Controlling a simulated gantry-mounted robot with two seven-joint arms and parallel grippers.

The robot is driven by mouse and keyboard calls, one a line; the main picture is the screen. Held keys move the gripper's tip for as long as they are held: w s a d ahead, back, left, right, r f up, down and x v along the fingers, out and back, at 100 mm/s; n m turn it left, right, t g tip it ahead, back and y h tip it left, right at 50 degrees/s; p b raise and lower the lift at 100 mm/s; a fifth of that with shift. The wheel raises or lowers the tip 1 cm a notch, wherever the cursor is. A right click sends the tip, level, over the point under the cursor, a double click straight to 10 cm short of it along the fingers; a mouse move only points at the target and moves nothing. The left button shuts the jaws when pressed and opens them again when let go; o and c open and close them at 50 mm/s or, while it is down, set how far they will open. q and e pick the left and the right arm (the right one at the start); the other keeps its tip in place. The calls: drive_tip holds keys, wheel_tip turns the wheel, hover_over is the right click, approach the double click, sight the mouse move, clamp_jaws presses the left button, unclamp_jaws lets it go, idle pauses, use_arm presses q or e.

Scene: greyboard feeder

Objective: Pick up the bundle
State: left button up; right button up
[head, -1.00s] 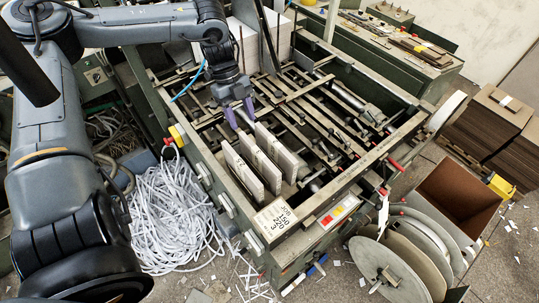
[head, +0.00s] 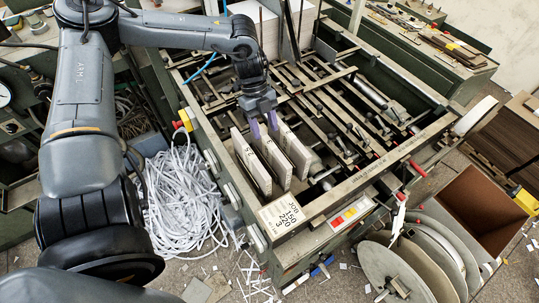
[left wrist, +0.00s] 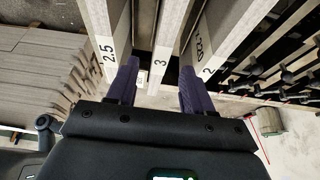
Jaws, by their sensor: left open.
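Three upright grey board bundles stand side by side in the feeder (head: 403,150): a left one (head: 250,163), a middle one (head: 271,158) and a right one (head: 294,150). In the left wrist view their ends read 2.5 on the left bundle (left wrist: 106,30), 3 on the middle bundle (left wrist: 166,40) and 2 on the right bundle (left wrist: 214,30). My left gripper (head: 264,125) is open at the bundles' far ends. In the left wrist view its purple fingers (left wrist: 158,82) lie either side of the middle bundle. Contact cannot be told. My right gripper is out of view.
A card (head: 284,215) reading JOB 150 220 3 sits at the feeder's near corner. Rods and bars fill the feeder right of the bundles. White strips (head: 180,205) lie in a heap at left. Reels (head: 385,272) and an open brown box (head: 480,210) stand at right.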

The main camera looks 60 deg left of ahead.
sight(268, 140)
use_arm(q)
drive_tip(key=shift+x, duration=2.45)
clamp_jaws()
